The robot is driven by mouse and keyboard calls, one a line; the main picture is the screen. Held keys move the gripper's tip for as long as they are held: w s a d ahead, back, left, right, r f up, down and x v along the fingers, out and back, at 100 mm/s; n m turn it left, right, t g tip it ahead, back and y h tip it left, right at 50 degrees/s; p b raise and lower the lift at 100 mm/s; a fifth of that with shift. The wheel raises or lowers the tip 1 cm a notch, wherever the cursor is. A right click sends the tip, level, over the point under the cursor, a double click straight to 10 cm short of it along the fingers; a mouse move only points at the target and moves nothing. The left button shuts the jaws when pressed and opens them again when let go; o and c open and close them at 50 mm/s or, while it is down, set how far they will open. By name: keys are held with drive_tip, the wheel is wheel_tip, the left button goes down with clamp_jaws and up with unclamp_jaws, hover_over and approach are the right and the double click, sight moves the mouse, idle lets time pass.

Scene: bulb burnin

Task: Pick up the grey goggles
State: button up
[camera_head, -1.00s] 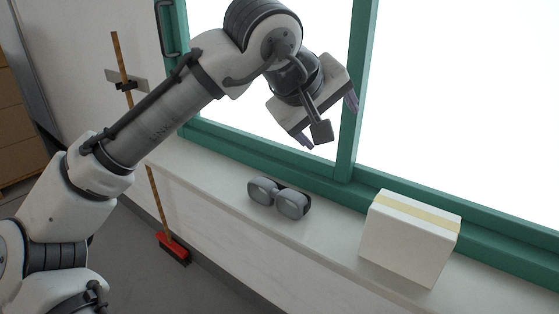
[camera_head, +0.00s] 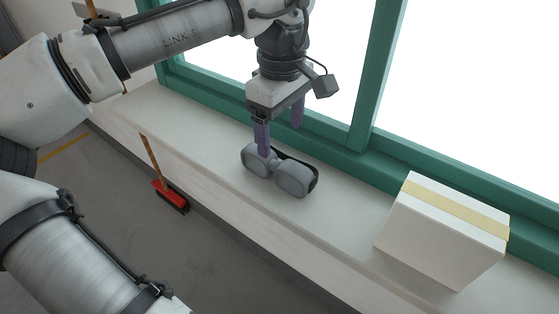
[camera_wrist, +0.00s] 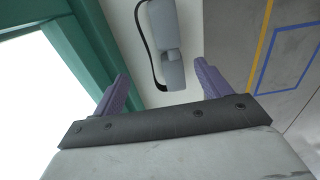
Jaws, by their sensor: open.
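The grey goggles (camera_head: 290,178) lie on the white window sill (camera_head: 216,118), lenses toward the room and a dark strap behind. My gripper (camera_head: 280,138) points down just above and behind their left part, its purple fingers apart. In the head view one finger overlaps the goggles' left lens; I cannot tell whether it touches. In the wrist view the goggles (camera_wrist: 172,75) show beyond the fingertips, between the two fingers but nearer the right one. My gripper (camera_wrist: 160,80) is open and holds nothing.
A white box with a yellow tape band (camera_head: 440,232) stands on the sill to the right. The green window frame (camera_head: 345,150) runs close behind the goggles. A red broom (camera_head: 170,195) stands on the floor below. The sill between goggles and box is clear.

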sight(279, 155)
wheel_tip(279, 155, down, 3)
drive_tip(key=shift+r, duration=0.1)
drive_tip(key=f, duration=0.4)
drive_tip(key=shift+s+a+f+p, duration=0.1)
drive_tip(key=shift+s+a+p, duration=0.05)
drive_tip(key=shift+s+p, duration=0.2)
drive_tip(key=shift+w+f, duration=0.1)
drive_tip(key=shift+f, duration=0.45)
drive_tip(key=c, duration=1.1)
drive_tip(key=shift+o, duration=0.2)
drive_tip(key=shift+r, duration=0.1)
